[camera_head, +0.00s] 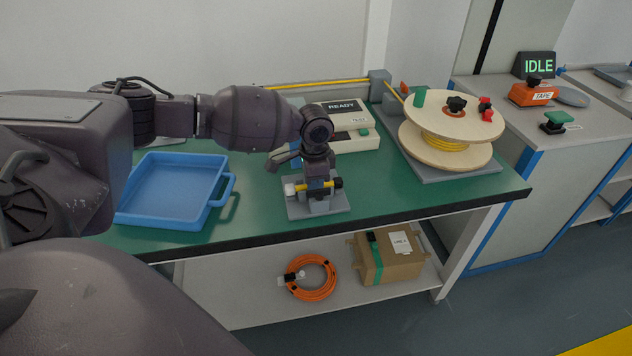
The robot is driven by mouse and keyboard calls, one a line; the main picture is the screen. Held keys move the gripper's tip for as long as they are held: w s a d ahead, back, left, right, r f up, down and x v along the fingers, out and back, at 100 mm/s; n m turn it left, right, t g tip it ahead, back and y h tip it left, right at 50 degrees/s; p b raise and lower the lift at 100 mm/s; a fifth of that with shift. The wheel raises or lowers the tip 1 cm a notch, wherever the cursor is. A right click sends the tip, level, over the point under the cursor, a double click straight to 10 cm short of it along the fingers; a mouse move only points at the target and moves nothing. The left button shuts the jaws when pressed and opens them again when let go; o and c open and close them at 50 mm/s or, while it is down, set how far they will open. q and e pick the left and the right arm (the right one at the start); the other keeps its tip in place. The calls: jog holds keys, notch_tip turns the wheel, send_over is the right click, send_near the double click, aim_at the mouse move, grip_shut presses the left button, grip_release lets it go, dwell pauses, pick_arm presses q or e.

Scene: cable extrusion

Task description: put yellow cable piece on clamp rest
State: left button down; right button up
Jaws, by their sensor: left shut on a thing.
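The yellow cable piece (329,184) is short, with a pale part at its left end and a dark part at its right end. It lies roughly level at the clamp rest (300,211), a grey plate with raised blocks near the front edge of the green table. My left gripper (317,187) points down over the clamp rest and is shut on the cable piece. The gripper hides the middle of the piece, so I cannot tell whether it touches the rest's blocks. My right gripper is not in view.
A blue tray (172,219) stands to the left on the green table (262,226). A tester reading READY (359,140) is behind the gripper. A wooden cable spool (424,143) stands at the right. A lower shelf holds an orange coil (328,278) and a cardboard box (401,268).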

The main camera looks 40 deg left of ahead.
pick_arm(q)
jog(key=shift+r, duration=0.15)
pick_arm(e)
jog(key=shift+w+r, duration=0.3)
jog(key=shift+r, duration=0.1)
pick_arm(q)
jog(key=c, duration=1.1)
grip_release()
jog(key=shift+f, duration=0.2)
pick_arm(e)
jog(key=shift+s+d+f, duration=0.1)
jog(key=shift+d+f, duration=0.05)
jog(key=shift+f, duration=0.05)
pick_arm(q)
jog(key=shift+r, duration=0.1)
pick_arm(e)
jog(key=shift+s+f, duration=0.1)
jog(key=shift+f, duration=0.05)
pick_arm(q)
jog(key=shift+r, duration=0.25)
notch_tip(320, 180, up, 12)
jog(key=p, duration=0.2)
jog(key=shift+f+p, duration=0.15)
jog(key=shift+p, duration=0.25)
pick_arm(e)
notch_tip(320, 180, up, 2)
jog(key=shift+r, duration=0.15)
